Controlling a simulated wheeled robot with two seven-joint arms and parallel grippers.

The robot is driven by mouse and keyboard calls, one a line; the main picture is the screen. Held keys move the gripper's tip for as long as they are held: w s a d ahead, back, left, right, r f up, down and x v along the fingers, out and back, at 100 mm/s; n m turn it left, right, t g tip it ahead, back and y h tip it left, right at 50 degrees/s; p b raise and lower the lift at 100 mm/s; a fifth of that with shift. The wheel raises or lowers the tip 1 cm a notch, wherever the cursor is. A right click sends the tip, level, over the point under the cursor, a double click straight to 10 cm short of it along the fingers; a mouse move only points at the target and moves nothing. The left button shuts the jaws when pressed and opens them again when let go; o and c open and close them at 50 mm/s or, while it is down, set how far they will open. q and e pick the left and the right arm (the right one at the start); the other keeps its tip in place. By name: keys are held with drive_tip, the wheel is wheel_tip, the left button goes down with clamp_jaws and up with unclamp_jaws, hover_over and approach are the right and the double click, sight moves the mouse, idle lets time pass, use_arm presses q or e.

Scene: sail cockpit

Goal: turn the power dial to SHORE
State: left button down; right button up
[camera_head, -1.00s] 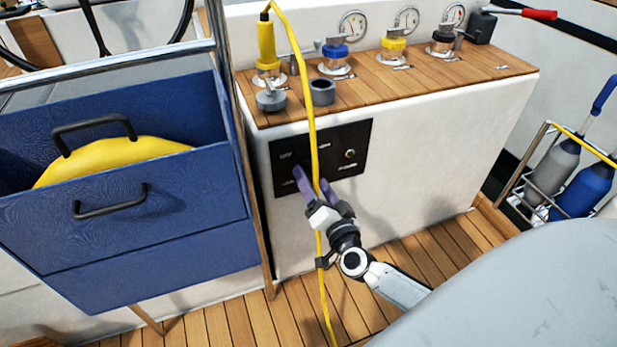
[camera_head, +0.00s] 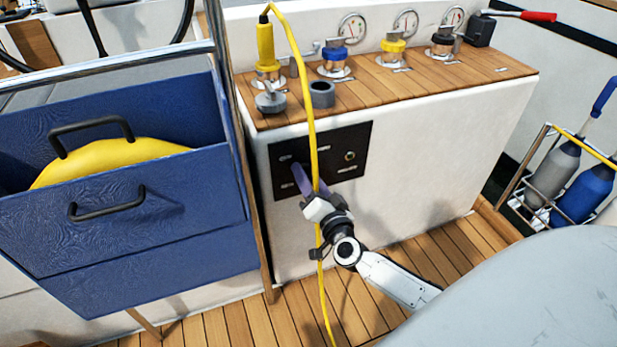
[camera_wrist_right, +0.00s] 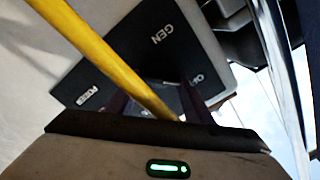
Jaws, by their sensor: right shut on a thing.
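The black power panel (camera_head: 355,140) is on the white front of the console, with small white labels and a small round indicator at its right. My right gripper (camera_head: 298,174) reaches the panel's left part, its purple fingers shut on the dial. The fingers hide the dial in the head view. In the right wrist view a small grey part of the dial (camera_wrist_right: 165,97) shows between the dark fingers. The panel (camera_wrist_right: 135,45) there carries a readable GEN label and a partly hidden label at right. I cannot tell which label the dial points at. My left gripper is out of view.
A yellow cable (camera_head: 312,130) hangs from a yellow plug (camera_head: 266,50) across the panel and my right gripper. It also crosses the right wrist view (camera_wrist_right: 95,50). An open blue drawer (camera_head: 150,230) stands at left. A bottle rack (camera_head: 530,190) is at right.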

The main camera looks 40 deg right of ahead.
drive_tip(key=shift+m, duration=0.3)
use_arm(q)
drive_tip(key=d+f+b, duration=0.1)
drive_tip(key=b, duration=0.1)
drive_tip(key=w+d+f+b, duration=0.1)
drive_tip(key=b, duration=0.1)
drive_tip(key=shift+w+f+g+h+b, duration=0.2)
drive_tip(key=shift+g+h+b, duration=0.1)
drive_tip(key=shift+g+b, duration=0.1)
use_arm(e)
drive_tip(key=m, duration=1.1)
drive_tip(key=f+m, duration=0.1)
drive_tip(key=m, duration=0.5)
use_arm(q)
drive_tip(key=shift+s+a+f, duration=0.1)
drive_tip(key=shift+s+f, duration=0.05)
use_arm(e)
drive_tip(key=shift+m, duration=0.3)
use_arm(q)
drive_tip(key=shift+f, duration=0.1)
use_arm(e)
drive_tip(key=o, duration=1.1)
drive_tip(key=shift+r, duration=0.1)
drive_tip(key=shift+c, duration=0.2)
